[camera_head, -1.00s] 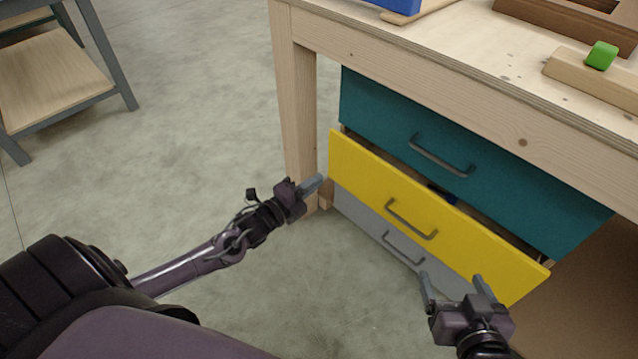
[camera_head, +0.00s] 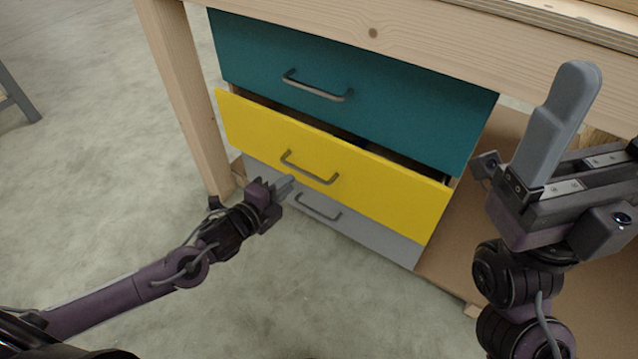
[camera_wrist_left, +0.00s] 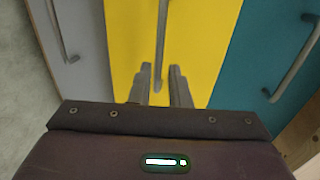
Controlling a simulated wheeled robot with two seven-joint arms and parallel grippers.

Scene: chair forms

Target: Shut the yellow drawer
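The yellow drawer (camera_head: 330,165) is pulled partly out, with a dark gap showing behind its top edge. Its grey bar handle (camera_head: 310,170) is on the front. My left gripper (camera_head: 287,185) is in front of the lower part of the yellow front, just below the handle. In the left wrist view the fingers (camera_wrist_left: 160,85) are a little apart and empty, with the yellow drawer (camera_wrist_left: 205,50) ahead and its handle (camera_wrist_left: 161,35) between them in the picture. Contact cannot be told. My right gripper is raised close to the camera; one finger (camera_head: 560,125) shows, set apart on its rail.
A teal drawer (camera_head: 400,100) above and a grey drawer (camera_head: 370,238) below look shut. The wooden table leg (camera_head: 188,100) stands left of the drawers, and the tabletop edge runs above. The floor in front is clear.

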